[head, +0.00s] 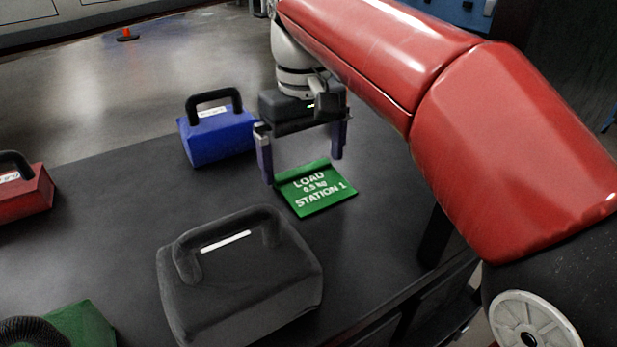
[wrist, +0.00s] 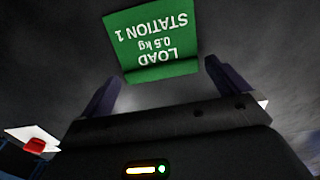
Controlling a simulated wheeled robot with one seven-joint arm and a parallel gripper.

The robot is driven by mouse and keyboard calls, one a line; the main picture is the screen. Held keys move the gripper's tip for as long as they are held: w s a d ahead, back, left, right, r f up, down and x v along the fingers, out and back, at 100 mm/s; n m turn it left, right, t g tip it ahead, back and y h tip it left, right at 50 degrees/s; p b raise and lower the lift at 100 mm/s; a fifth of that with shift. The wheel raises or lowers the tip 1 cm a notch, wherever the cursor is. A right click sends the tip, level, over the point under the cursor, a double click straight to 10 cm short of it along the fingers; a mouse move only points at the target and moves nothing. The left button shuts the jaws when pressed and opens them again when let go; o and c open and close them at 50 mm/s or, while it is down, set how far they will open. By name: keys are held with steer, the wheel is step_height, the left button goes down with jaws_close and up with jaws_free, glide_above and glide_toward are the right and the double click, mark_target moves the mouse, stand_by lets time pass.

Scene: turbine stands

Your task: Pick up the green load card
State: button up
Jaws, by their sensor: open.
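The green load card (head: 316,189) lies on the dark table top, with white text reading "LOAD 0.5 kg STATION 1". Its far edge has a raised, folded lip. My gripper (head: 302,170) is open and empty, pointing down at the card's far edge, with one finger to each side. In the wrist view the card (wrist: 153,38) shows upside down beyond the gap between my fingertips (wrist: 160,75). My gripper does not appear to touch the card; the exact height above it is hard to tell.
A blue handled block (head: 217,137) stands left of my gripper. A large dark grey handled block (head: 240,283) stands in front of the card. A red block (head: 27,195) and a green block (head: 88,325) sit at the left. The table's right edge is close to the card.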

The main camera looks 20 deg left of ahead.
mark_target(305, 171)
steer(key=shift+f, duration=0.7)
steer(key=c, duration=1.1)
steer(key=shift+r, duration=5)
steer(key=o, duration=0.7)
steer(key=c, duration=0.7)
